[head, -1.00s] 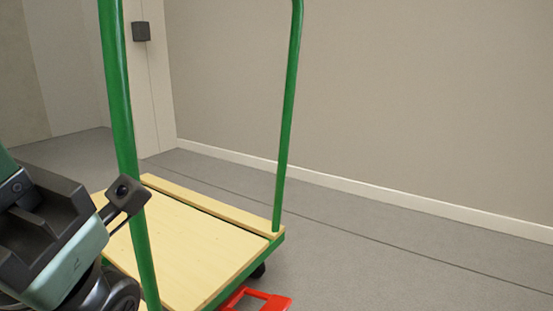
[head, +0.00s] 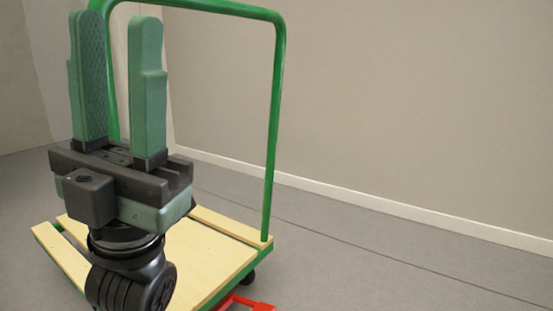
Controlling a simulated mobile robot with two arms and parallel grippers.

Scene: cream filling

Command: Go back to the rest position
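My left gripper (head: 118,28) stands upright at the left of the head view with its two green fingers pointing up. The fingers are apart, with nothing between them. It is in front of a cart and hides part of the cart's deck and handle. My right gripper is not in the head view.
The cart has a green tubular handle (head: 271,120) and a pale wooden deck (head: 205,262). A red part (head: 245,303) shows at the bottom edge. A beige wall (head: 400,90) stands behind. The grey floor (head: 380,265) at the right is clear.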

